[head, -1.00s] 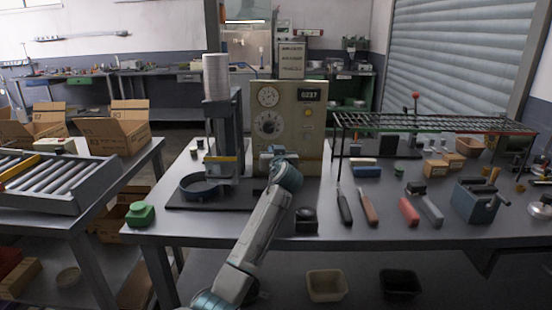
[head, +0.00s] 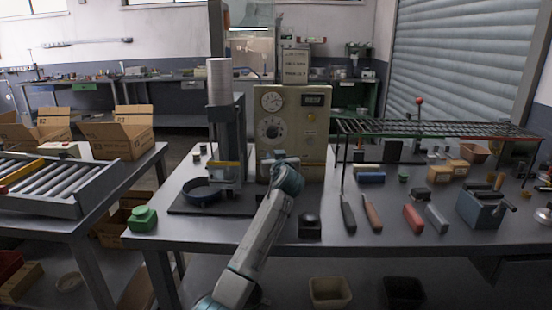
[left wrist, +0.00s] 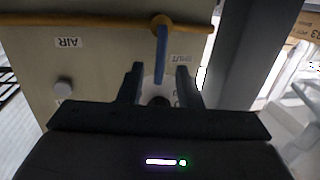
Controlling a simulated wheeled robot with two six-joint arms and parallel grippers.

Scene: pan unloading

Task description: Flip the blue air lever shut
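The blue air lever (left wrist: 161,54) shows in the left wrist view, extending from a brass-coloured pipe (left wrist: 95,20) on the beige panel. A SHUT label (left wrist: 180,58) is beside it and an AIR label (left wrist: 67,42) is farther left; the lettering appears upside down. My left gripper (left wrist: 161,88) is open, with one finger on each side of the lever's free end; contact cannot be told. In the head view my left gripper (head: 278,162) is at the lower front of the beige control box (head: 315,150), where the lever is hidden or too small to make out. My right gripper is not in view.
A press with a black base (head: 190,207) and a round dark pan (head: 202,191) stands left of the control box. A wire rack (head: 435,128) stands to the right. A black knob-topped block (head: 310,228) and several hand tools lie in front.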

